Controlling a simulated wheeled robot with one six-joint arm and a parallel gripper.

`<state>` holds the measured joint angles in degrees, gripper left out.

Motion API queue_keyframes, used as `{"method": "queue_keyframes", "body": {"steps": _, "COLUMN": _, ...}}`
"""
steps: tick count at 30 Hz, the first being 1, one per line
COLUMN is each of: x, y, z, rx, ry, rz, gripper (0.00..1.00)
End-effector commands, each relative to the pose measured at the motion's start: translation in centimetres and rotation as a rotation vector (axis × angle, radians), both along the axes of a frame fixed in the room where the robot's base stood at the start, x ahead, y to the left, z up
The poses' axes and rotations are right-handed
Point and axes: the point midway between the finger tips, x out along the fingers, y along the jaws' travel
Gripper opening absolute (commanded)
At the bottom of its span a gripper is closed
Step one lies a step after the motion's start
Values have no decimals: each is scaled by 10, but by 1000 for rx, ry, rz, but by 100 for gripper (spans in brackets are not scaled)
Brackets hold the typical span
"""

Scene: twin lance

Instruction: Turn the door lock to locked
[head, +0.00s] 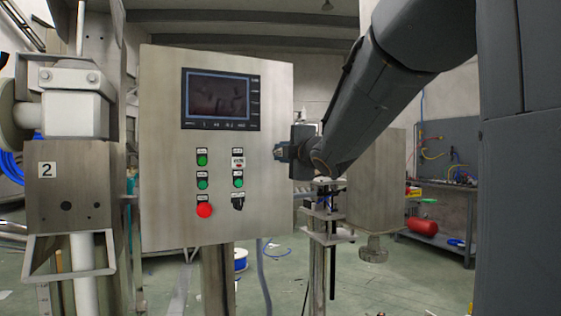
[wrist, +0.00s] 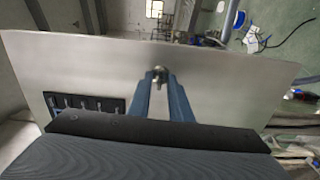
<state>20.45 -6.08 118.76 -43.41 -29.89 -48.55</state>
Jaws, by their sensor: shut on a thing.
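The door lock (wrist: 158,70) is a small metal piece on the bare steel face of the control cabinet (head: 165,120), and it shows in the wrist view. My gripper (head: 278,152) is at the cabinet's right side in the head view, and hides the lock there. In the wrist view its two blue fingers (wrist: 159,80) reach down to the cabinet face and are shut on the lock, one on each side. Which way the lock is turned is too small to tell.
The cabinet front carries a dark screen (head: 220,99), green buttons (head: 202,160), a red button (head: 204,210) and a black selector switch (head: 238,202). A machine column (head: 68,185) marked 2 stands at the left. A workbench with a red cylinder (head: 423,226) is at the back right.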

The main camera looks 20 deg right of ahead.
Motion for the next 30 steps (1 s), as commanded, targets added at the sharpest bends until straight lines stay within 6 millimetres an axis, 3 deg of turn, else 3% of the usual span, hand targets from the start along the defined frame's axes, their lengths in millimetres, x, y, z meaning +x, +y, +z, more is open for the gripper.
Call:
{"method": "queue_keyframes", "body": {"steps": 19, "x": 0, "y": 0, "z": 0, "rx": -53, "ry": 0, "rz": 1, "gripper": 0}}
{"method": "queue_keyframes", "body": {"steps": 20, "x": 0, "y": 0, "z": 0, "rx": -53, "ry": 0, "rz": 1, "gripper": 20}}
{"method": "queue_keyframes", "body": {"steps": 21, "x": 0, "y": 0, "z": 0, "rx": -53, "ry": 0, "rz": 1, "gripper": 24}}
{"method": "queue_keyframes", "body": {"steps": 30, "x": -1, "y": 0, "z": 0, "rx": -52, "ry": 0, "rz": 0, "gripper": 24}}
